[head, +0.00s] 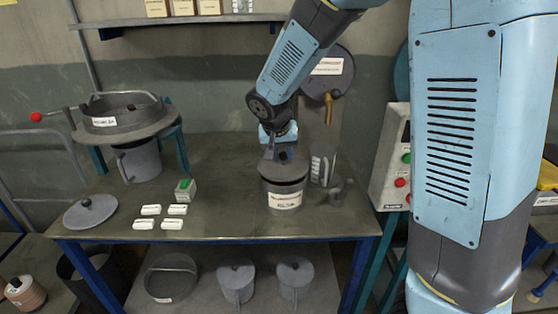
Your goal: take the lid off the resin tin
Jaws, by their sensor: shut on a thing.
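The resin tin (284,196), a dark grey can with a white label, stands upright on the bench right of its middle. Its dark grey lid (268,171) lies level at the top of the tin. I cannot tell whether there is a gap between lid and rim. My gripper (284,155) comes down from above and is shut at the lid's middle. The knob there is mostly hidden by the fingers.
A grey disc lid with a knob (90,211) lies at the bench's left. Several white blocks (173,224) and a green-topped box (185,189) lie left of the tin. A labelled grey jug (322,165) and a small grey part (337,192) stand close on its right. The front middle is clear.

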